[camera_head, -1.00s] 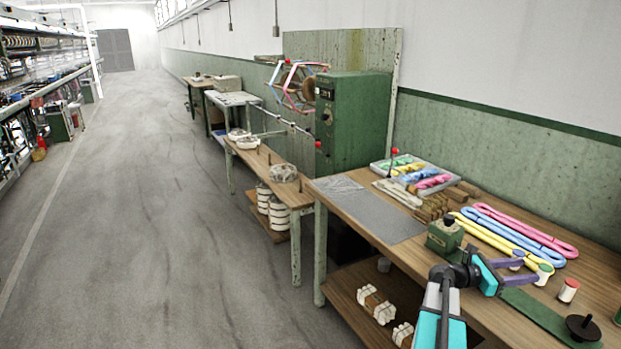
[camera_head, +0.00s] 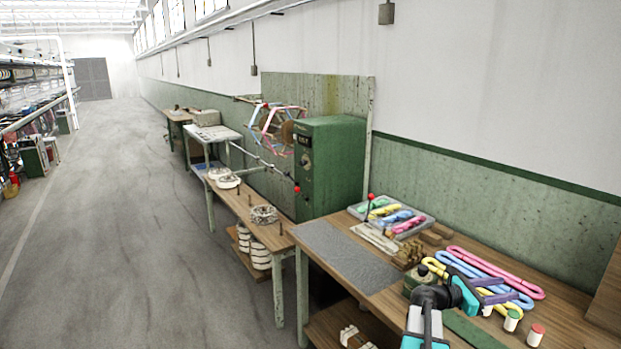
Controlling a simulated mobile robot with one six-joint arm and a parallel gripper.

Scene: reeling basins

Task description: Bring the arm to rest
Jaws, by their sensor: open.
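My gripper (camera_head: 503,291) shows at the lower right, at the end of my teal and dark arm. Its two purple fingers are spread apart with nothing visible between them. It is over the wooden workbench (camera_head: 345,287), in front of the pink, blue and yellow skeins (camera_head: 497,272). I cannot tell whether the fingers touch anything. The arm is bent, with its lower links cut off by the bottom edge.
Two small spools, one green-topped (camera_head: 511,321) and one red-topped (camera_head: 535,335), stand close to the gripper. A grey tray (camera_head: 431,226) of coloured skeins and a green machine (camera_head: 330,170) stand further back. The grey mat (camera_head: 345,252) is bare. The aisle floor (camera_head: 120,220) is clear.

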